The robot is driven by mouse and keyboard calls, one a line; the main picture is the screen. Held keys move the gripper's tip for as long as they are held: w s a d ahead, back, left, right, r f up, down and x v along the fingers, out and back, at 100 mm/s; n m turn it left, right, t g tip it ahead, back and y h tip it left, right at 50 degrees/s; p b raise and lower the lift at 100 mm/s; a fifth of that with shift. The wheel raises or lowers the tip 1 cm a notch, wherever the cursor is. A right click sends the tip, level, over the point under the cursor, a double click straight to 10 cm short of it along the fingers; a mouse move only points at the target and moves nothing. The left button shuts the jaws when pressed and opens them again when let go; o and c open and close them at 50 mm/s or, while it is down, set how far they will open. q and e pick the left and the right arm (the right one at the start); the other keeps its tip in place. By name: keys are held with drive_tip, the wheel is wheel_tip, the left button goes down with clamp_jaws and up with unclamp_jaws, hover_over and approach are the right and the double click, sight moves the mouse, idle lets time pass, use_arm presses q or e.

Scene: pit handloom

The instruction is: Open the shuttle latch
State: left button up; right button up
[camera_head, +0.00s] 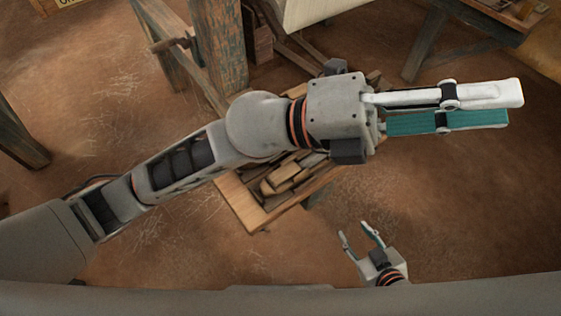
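No shuttle latch can be made out in this view. A low wooden tray or stand (237,203) holds several long wooden pieces (285,178), perhaps shuttles; my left arm hides part of it. My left gripper (516,105) reaches across to the upper right, past the tray, above bare floor. My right gripper (358,233) is low in the view, below and right of the tray. Its fingers are spread and empty.
A worn wooden loom frame (222,45) stands at the top left of centre, with a pale cloth roll (307,10) beside it. A wooden bench (497,24) stands at the top right. A dark post (18,135) is at the left. The brown floor at lower right is clear.

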use_arm(q)
drive_tip(key=s+d+f+m+g+y, duration=0.2)
drive_tip(key=s+f+m+g+y, duration=0.1)
drive_tip(key=s+f+m+y, duration=0.4)
drive_tip(key=n+t+y, duration=0.2)
drive_tip(key=t+y, duration=0.6)
drive_tip(key=y, duration=0.7)
hover_over(280, 175)
wheel_tip(280, 175, down, 21)
drive_tip(key=shift+d+r, duration=0.1)
drive_tip(key=shift+r, duration=0.1)
drive_tip(key=shift+w+f, duration=0.1)
drive_tip(key=shift+f, duration=0.15)
drive_tip(key=shift+f+b, duration=0.6)
drive_tip(key=shift+f, duration=3)
clamp_jaws()
